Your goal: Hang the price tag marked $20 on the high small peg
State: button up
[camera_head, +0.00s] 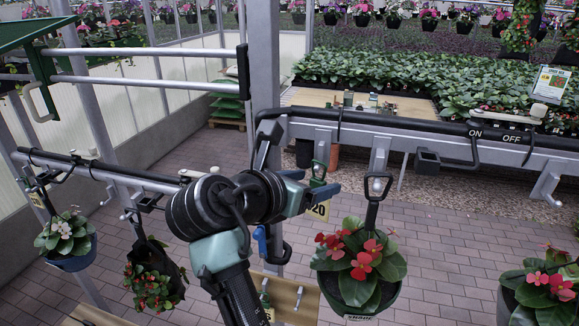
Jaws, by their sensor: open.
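A yellow price tag (321,209) marked 20 hangs below a green top piece (318,175), right of the grey post. My gripper (314,182) is open, with its blue fingers around or just beside the green piece. I cannot tell whether they touch it. My gripper hides part of the tag and what bears it. A wooden board (285,292) low in the middle carries a pale small peg (298,298). Another green-topped tag (265,311) hangs at its left, partly hidden by my arm. Which peg is the high small one is unclear.
A potted red-flowered plant (358,265) hangs close right of my gripper. A grey post (264,80) stands behind my gripper. A rail with ON and OFF labels (490,136) runs right. More hanging pots, such as the white-flowered one (66,238), are left. Brick floor (440,250) lies below.

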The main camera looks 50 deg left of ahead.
jog(key=b+v, duration=0.1)
jog(key=v, duration=1)
jog(key=shift+s+d+r, duration=0.1)
jog(key=shift+d, duration=0.05)
